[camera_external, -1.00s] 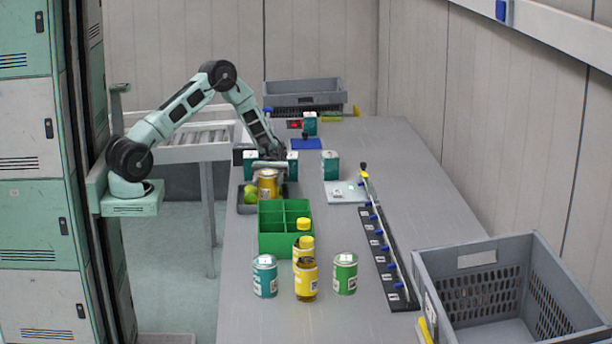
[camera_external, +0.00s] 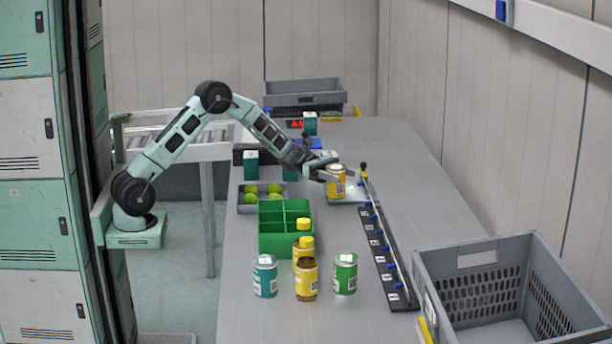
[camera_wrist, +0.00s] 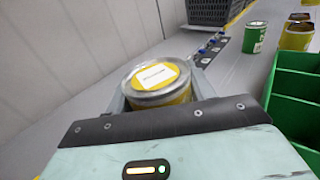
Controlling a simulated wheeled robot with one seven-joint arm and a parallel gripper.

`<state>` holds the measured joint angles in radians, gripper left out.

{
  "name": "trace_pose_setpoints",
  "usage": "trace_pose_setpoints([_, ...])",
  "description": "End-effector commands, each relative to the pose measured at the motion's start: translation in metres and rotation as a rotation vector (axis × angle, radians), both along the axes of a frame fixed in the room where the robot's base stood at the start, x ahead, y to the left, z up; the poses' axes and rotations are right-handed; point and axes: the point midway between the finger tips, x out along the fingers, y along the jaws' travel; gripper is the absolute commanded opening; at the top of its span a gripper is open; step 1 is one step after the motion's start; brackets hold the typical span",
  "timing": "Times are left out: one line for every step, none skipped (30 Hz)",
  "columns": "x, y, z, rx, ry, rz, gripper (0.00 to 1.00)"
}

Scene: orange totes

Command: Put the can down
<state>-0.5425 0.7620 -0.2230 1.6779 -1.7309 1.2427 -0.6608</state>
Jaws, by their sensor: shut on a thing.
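A yellow can (camera_external: 336,186) with a white label and grey metal lid is between the fingers of my gripper (camera_external: 328,172), which is shut on it.
A black rail with blue pegs (camera_external: 383,252) runs just right of the plate. A green divided box (camera_external: 284,242) and a grey tray with green balls (camera_external: 247,208) are to the left. Several other cans and bottles stand nearer, including a green can (camera_external: 345,275). A grey crate (camera_external: 470,265) is front right.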

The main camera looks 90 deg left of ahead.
Motion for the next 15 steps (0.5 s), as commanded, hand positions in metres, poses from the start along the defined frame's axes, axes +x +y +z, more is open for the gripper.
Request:
trace_pose_setpoints([0.000, -0.001, -0.010, -0.001, 0.002, -0.002, 0.21])
trace_pose_setpoints([0.000, -0.001, -0.015, -0.002, 0.002, -0.003, 0.21])
trace_pose_setpoints([0.000, -0.001, -0.020, -0.001, 0.001, -0.003, 0.21])
trace_pose_setpoints([0.000, -0.001, -0.023, -0.001, -0.001, -0.004, 0.21])
trace_pose_setpoints([0.000, -0.001, -0.026, 0.000, -0.001, -0.004, 0.21])
trace_pose_setpoints([0.000, -0.001, -0.028, -0.001, -0.002, -0.004, 0.21])
trace_pose_setpoints([0.000, -0.001, -0.030, -0.001, -0.002, -0.004, 0.21])
trace_pose_setpoints([0.000, -0.001, -0.032, -0.001, -0.002, -0.003, 0.21])
trace_pose_setpoints([0.000, -0.001, -0.035, 0.000, -0.003, -0.003, 0.21])
trace_pose_setpoints([0.000, -0.001, -0.037, 0.001, -0.002, -0.003, 0.21])
trace_pose_setpoints([0.000, -0.001, -0.041, 0.000, -0.001, -0.003, 0.21])
trace_pose_setpoints([0.000, -0.001, -0.046, -0.001, -0.001, -0.003, 0.21])
trace_pose_setpoints([0.000, -0.001, -0.051, -0.001, 0.000, -0.003, 0.21])
trace_pose_setpoints([0.000, -0.001, -0.056, -0.001, 0.000, -0.003, 0.21])
trace_pose_setpoints([0.000, -0.001, -0.061, -0.001, -0.001, -0.004, 0.21])
